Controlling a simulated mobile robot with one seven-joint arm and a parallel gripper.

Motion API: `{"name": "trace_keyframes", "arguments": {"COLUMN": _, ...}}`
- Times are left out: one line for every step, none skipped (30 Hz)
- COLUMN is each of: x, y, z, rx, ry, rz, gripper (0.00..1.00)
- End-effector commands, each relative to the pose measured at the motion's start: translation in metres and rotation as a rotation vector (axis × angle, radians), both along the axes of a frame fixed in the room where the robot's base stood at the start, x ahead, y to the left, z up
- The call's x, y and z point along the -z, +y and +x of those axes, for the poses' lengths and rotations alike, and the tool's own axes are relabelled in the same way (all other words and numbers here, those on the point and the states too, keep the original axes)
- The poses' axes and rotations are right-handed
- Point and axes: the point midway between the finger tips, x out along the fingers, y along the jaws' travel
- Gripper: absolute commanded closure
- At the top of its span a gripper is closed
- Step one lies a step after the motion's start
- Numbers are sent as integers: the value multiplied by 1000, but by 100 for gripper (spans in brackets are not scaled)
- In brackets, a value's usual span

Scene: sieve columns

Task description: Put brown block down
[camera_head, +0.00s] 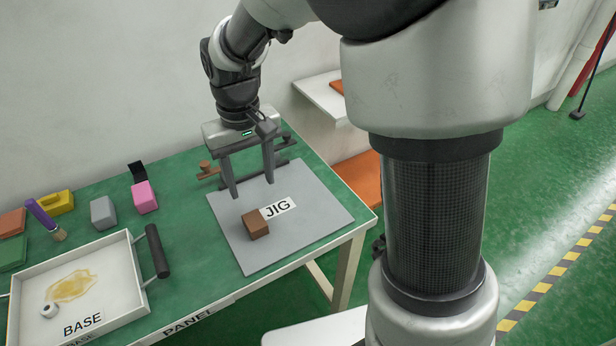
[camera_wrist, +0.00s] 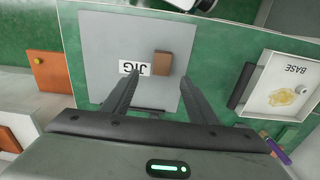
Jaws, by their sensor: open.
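The brown block (camera_head: 255,225) rests on the grey plate marked JIG (camera_head: 316,221), beside the JIG label, toward the plate's front left. My gripper (camera_head: 252,192) is open and empty above the plate, behind the block in the head view. In the wrist view the block (camera_wrist: 162,63) lies on the plate (camera_wrist: 98,35), touching or just next to the label. The open fingers of my gripper (camera_wrist: 160,85) point toward it from below in that picture, and the block appears beyond and between their tips.
A white tray marked BASE (camera_head: 125,265) with a yellowish stain and a small white piece stands at left, its dark handle (camera_head: 157,250) toward the plate. Several coloured blocks, including a pink one (camera_head: 145,197) and a grey one (camera_head: 103,212), lie behind it. Bare green table separates tray and plate.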

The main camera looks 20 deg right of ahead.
Motion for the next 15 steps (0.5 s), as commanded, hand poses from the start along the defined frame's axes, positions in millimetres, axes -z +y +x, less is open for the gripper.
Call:
{"name": "trace_keyframes", "arguments": {"x": -17, "y": -10, "z": -5, "rx": 18, "ry": -33, "rz": 5, "gripper": 47}}
{"name": "trace_keyframes", "arguments": {"x": -27, "y": -16, "z": -10, "rx": 28, "ry": -53, "rz": 9, "gripper": 47}}
{"name": "trace_keyframes", "arguments": {"x": -41, "y": -26, "z": -19, "rx": 45, "ry": -83, "rz": 13, "gripper": 47}}
{"name": "trace_keyframes", "arguments": {"x": -52, "y": -34, "z": -26, "rx": 60, "ry": -107, "rz": 17, "gripper": 47}}
{"name": "trace_keyframes", "arguments": {"x": -63, "y": -42, "z": -34, "rx": 74, "ry": -133, "rz": 21, "gripper": 47}}
{"name": "trace_keyframes", "arguments": {"x": -76, "y": -53, "z": -47, "rx": 95, "ry": -168, "rz": 26, "gripper": 47}}
{"name": "trace_keyframes", "arguments": {"x": -85, "y": -60, "z": -56, "rx": 110, "ry": -195, "rz": 30, "gripper": 47}}
{"name": "trace_keyframes", "arguments": {"x": -93, "y": -67, "z": -66, "rx": 124, "ry": -221, "rz": 33, "gripper": 47}}
{"name": "trace_keyframes", "arguments": {"x": -102, "y": -76, "z": -79, "rx": 144, "ry": -257, "rz": 39, "gripper": 47}}
{"name": "trace_keyframes", "arguments": {"x": -107, "y": -82, "z": -89, "rx": 159, "ry": -282, "rz": 40, "gripper": 47}}
{"name": "trace_keyframes", "arguments": {"x": -112, "y": -88, "z": -98, "rx": 173, "ry": -306, "rz": 43, "gripper": 47}}
{"name": "trace_keyframes", "arguments": {"x": -117, "y": -95, "z": -110, "rx": 191, "ry": -336, "rz": 47, "gripper": 47}}
{"name": "trace_keyframes", "arguments": {"x": -119, "y": -99, "z": -118, "rx": 203, "ry": -356, "rz": 49, "gripper": 47}}
{"name": "trace_keyframes", "arguments": {"x": -121, "y": -103, "z": -126, "rx": 214, "ry": -375, "rz": 52, "gripper": 47}}
{"name": "trace_keyframes", "arguments": {"x": -123, "y": -107, "z": -135, "rx": 226, "ry": -397, "rz": 54, "gripper": 47}}
